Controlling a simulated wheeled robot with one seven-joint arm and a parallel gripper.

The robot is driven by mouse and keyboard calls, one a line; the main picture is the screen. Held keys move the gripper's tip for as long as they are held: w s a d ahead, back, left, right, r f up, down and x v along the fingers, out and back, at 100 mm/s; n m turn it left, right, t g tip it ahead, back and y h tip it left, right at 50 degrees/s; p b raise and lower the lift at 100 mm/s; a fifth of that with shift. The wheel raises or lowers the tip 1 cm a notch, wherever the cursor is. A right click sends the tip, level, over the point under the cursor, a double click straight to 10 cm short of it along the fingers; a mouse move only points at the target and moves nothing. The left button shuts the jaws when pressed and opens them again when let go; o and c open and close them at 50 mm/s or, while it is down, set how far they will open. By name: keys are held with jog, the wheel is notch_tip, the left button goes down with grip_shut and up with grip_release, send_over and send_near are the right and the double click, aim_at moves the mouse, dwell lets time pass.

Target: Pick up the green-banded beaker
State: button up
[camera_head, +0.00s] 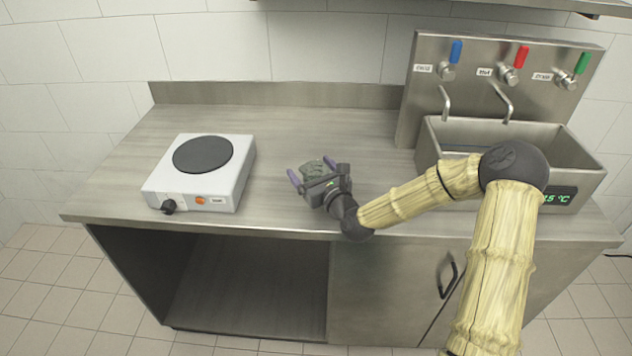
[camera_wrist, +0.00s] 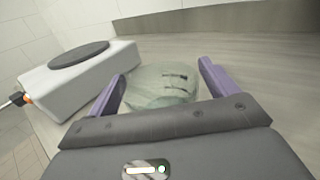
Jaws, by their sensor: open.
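A clear beaker (camera_wrist: 160,88) with a pale green tint and dark marks stands on the steel counter between my fingers in the wrist view. In the head view the beaker (camera_head: 313,168) is small and partly hidden by my gripper; I cannot make out its green band clearly. My gripper (camera_head: 311,170) is open and reaches in low over the counter. Its two purple fingers are on either side of the beaker in the wrist view (camera_wrist: 162,72). I cannot tell whether either finger touches it. The beaker's near lower part is hidden by the gripper body.
A white hotplate (camera_head: 203,190) with a dark round plate stands left of my gripper. At the right are a steel sink (camera_head: 500,135) and a tap panel (camera_head: 430,52) with blue, red and green levers. The counter (camera_head: 300,115) behind the beaker is clear.

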jog(key=shift+d, duration=0.15)
jog(key=shift+w, duration=0.1)
jog(key=c, duration=1.2)
jog(key=shift+o, duration=0.2)
notch_tip(320, 180, up, 10)
jog(key=shift+p, duration=0.5)
